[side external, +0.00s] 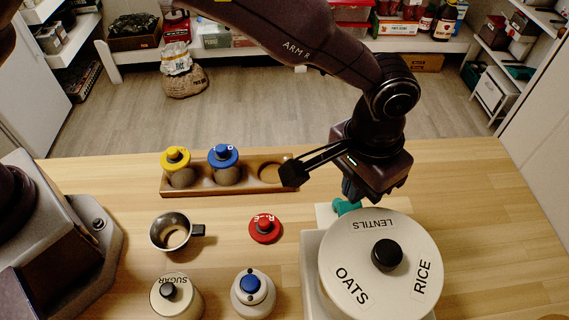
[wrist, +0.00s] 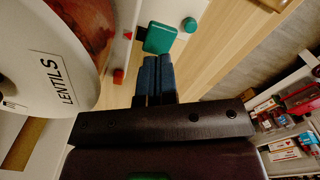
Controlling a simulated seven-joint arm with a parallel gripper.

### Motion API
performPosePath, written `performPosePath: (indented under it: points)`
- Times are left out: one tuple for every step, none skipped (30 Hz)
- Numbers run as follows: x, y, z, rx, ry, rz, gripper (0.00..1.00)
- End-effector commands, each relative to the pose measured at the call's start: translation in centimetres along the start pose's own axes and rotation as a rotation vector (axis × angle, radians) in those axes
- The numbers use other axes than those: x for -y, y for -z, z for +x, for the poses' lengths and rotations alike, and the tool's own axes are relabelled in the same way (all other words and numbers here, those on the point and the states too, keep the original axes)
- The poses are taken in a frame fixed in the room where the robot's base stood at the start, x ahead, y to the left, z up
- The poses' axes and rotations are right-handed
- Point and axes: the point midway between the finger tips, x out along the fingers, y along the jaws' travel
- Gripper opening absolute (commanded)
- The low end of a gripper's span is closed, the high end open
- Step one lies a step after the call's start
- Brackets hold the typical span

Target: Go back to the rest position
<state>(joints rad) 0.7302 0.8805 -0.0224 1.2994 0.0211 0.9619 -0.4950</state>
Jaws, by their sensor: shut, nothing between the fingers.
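My gripper (side external: 350,192) is above the wooden counter, just behind the round dispenser (side external: 393,290), with fingers pointing down. In the wrist view its blue fingertips (wrist: 159,62) are together with nothing between them. They are right by a green paddle (wrist: 160,39) on the dispenser's white base; I cannot tell whether they touch it. The paddle also shows as a teal piece beside my fingers in the side view (side external: 346,206). The dispenser's white lid reads LENTILS, OATS and RICE and has a black knob (side external: 387,254).
A wooden rack (side external: 250,184) holds a yellow-lidded jar (side external: 176,160) and a blue-lidded jar (side external: 223,157); its right hole is empty. A metal cup (side external: 171,232), a red lid (side external: 265,228), a SUGAR canister (side external: 176,298) and a blue-knobbed canister (side external: 253,293) stand on the counter. The right counter is clear.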

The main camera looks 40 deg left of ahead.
Motion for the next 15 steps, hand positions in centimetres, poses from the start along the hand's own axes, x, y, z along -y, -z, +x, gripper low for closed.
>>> performPosePath:
  points:
    - [0.2,0.1,-0.3,-0.003,-0.001,-0.002,0.00]
    - [0.4,0.1,-0.6,-0.006,-0.002,-0.004,0.00]
    - [0.9,0.2,-1.3,-0.013,-0.005,-0.008,0.00]
    - [1.5,0.3,-2.0,-0.019,-0.008,-0.013,0.00]
    - [2.2,0.3,-2.8,-0.027,-0.011,-0.018,0.00]
    - [3.4,0.3,-4.2,-0.041,-0.016,-0.025,0.00]
    - [4.4,0.2,-5.5,-0.053,-0.020,-0.033,0.00]
    - [5.6,0.1,-6.8,-0.067,-0.025,-0.040,0.00]
    - [7.2,-0.2,-8.6,-0.086,-0.030,-0.051,0.00]
    - [8.5,-0.6,-9.9,-0.101,-0.033,-0.058,0.00]
    - [9.8,-1.1,-11.2,-0.116,-0.035,-0.067,0.00]
    - [11.5,-1.8,-12.7,-0.135,-0.038,-0.076,0.00]
    - [12.7,-2.4,-13.8,-0.151,-0.040,-0.085,0.00]
    - [13.9,-3.1,-14.9,-0.166,-0.040,-0.092,0.00]
    - [15.4,-4.2,-16.1,-0.186,-0.041,-0.103,0.00]
